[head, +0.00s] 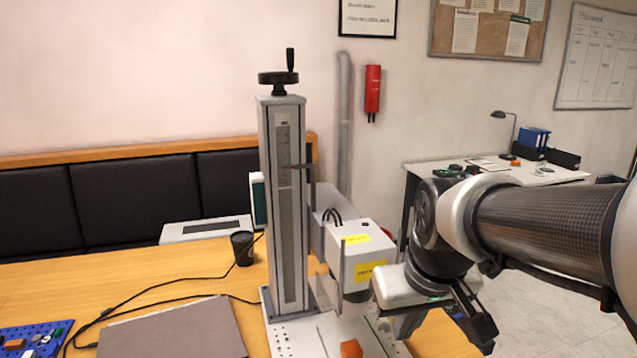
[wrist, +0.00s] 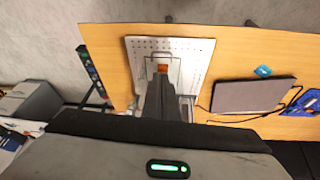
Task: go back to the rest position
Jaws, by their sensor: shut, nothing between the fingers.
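The laser marker stands on the wooden table in the head view, with a tall grey column (head: 290,215) and a black crank wheel on top. Its white laser head (head: 362,245) carries yellow labels. An orange block (head: 351,349) is on the perforated white base plate (head: 290,340) below. The block also shows in the wrist view (wrist: 161,68), just beyond the fingertips. My gripper (wrist: 160,82) is shut and empty, above the plate in the wrist view.
A closed laptop (head: 175,330), a black cup (head: 242,248), cables and a blue pegboard (head: 30,340) are on the table to the left. A white desk (head: 490,173) stands behind at right. Floor at right is clear.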

